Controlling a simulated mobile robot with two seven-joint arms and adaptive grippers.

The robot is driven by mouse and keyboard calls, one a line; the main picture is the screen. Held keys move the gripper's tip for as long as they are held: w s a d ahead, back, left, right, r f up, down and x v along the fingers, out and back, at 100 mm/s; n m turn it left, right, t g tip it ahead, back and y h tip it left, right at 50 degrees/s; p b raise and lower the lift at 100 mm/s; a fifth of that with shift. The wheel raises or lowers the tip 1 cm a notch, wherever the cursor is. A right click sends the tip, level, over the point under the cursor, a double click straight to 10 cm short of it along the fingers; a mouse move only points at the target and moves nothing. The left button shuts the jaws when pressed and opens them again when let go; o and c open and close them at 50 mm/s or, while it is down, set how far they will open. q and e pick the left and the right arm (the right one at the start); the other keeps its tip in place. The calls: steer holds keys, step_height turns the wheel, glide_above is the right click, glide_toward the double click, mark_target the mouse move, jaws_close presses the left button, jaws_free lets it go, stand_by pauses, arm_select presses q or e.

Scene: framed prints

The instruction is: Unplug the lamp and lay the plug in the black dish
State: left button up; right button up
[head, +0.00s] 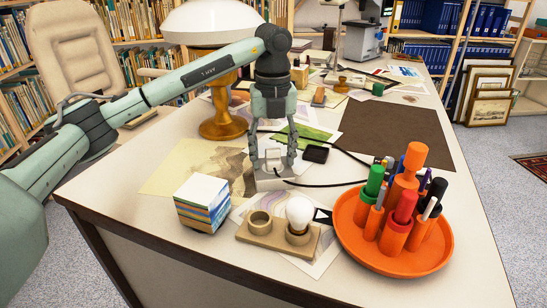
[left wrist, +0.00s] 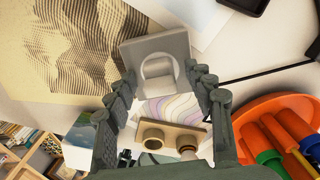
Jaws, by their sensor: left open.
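The lamp (head: 222,120) has a white dome shade and an orange-brown turned base and stands at the back left of the desk. A pale grey socket block (left wrist: 180,48) with a round recess shows between the fingers in the left wrist view. A whitish piece, apparently the plug (left wrist: 158,68), sits in the recess. My left gripper (head: 272,165) points down, open, with its fingers on either side of the plug; contact cannot be told. A black cable (head: 320,186) runs right from near the fingers. The black dish (head: 316,153) lies just right of the gripper, empty as far as seen.
In front stand a block of coloured paper (head: 203,204) and a wooden holder (head: 255,241) with a white bulb (head: 299,211). An orange tray (head: 440,255) of pens and markers is at the right. A dark mat (head: 400,130) lies behind it. Prints cover the middle.

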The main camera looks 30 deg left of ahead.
mark_target(273, 149)
arm_select(q)
steer(key=shift+c, duration=0.2)
jaws_close()
steer(key=shift+r, duration=0.1)
steer(key=shift+r+p, duration=2.25)
steer(key=shift+r, duration=0.65)
